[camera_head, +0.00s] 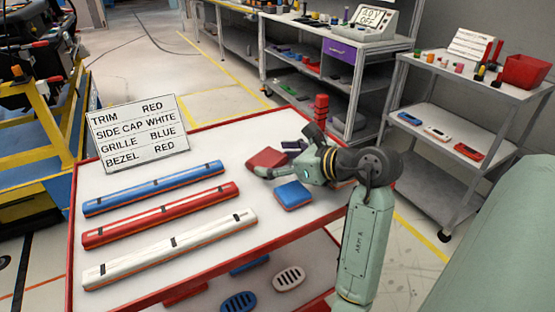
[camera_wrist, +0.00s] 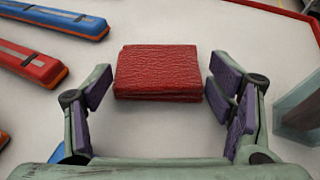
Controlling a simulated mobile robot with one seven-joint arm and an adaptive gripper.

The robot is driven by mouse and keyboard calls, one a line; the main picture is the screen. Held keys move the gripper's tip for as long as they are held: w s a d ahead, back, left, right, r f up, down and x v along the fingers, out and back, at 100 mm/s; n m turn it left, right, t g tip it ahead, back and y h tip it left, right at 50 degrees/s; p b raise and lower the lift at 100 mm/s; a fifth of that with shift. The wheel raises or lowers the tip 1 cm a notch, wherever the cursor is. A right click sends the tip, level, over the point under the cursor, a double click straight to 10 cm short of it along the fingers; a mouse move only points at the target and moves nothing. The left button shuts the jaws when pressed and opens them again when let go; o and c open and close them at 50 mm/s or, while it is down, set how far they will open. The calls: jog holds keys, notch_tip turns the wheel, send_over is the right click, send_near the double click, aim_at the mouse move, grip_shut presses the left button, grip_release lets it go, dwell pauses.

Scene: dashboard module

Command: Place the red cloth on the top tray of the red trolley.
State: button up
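The red cloth (camera_head: 267,158) is a folded, textured block that appears to lie on the white top tray (camera_head: 235,170) of the red-rimmed trolley. In the wrist view the cloth (camera_wrist: 158,73) sits just beyond and between the fingers of my gripper (camera_wrist: 165,95). The fingers are spread wide, one near each side of the cloth.
Blue (camera_head: 155,187), red (camera_head: 160,215) and white (camera_head: 168,248) bars lie left on the tray. A blue block (camera_head: 293,195) lies close to my gripper. A sign (camera_head: 138,133) stands at the back left, and a red post (camera_head: 321,112) at the back right.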

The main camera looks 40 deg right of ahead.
jog(key=o, duration=0.3)
jog(key=shift+o, duration=0.2)
jog(key=shift+r, duration=0.15)
jog(key=b+v, duration=0.3)
jog(key=v, duration=0.9)
jog(key=shift+s+a, duration=0.1)
